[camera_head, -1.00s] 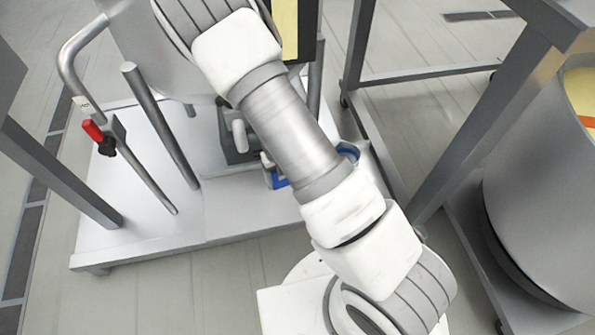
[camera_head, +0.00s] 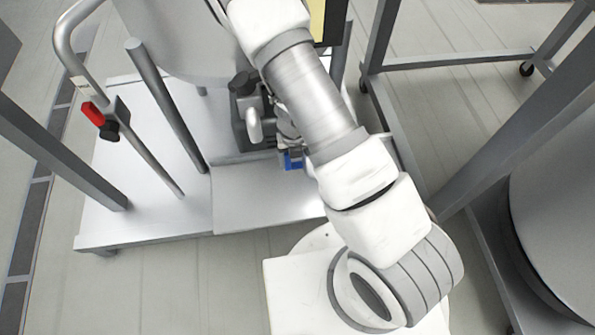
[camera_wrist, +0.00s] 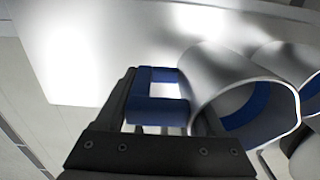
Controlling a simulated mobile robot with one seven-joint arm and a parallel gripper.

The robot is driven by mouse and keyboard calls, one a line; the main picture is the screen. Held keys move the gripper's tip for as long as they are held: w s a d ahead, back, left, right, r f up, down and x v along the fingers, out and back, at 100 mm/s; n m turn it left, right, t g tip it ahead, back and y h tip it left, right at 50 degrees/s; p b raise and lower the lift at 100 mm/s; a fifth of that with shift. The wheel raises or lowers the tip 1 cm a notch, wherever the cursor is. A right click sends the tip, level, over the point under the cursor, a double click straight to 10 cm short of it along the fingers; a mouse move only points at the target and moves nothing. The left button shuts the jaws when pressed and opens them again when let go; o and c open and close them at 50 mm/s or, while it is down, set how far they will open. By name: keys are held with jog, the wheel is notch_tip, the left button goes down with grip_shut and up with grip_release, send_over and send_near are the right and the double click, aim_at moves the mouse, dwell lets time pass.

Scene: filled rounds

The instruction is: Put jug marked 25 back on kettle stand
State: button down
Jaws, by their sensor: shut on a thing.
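In the wrist view, a metal jug (camera_wrist: 215,72) with a blue inside lies tilted, its open mouth towards the camera. My gripper (camera_wrist: 157,95), with dark fingers and blue parts at the tips, is shut at its left side. The exact contact with the jug is hard to make out, and no number 25 is legible. The kettle stand (camera_head: 265,197) is a low pale metal platform in the head view. My arm covers most of the gripper there; a small blue part (camera_head: 293,160) shows above the stand.
A second metal cylinder (camera_wrist: 276,55) with a blue inside is beside the jug. The large kettle (camera_head: 185,40) is over the stand's back. A dark valve (camera_head: 243,84), a post (camera_head: 165,105) and a red-handled pipe (camera_head: 93,113) are nearby. A large grey drum (camera_head: 560,210) is at right.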

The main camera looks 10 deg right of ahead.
jog(key=shift+f+b, duration=1.2)
jog(key=shift+f, duration=1.4)
jog(key=shift+f, duration=0.2)
grip_release()
jog(key=shift+r, duration=0.1)
notch_tip(320, 180, up, 12)
jog(key=p, duration=0.6)
jog(key=shift+r+p, duration=0.15)
jog(key=shift+p, duration=0.25)
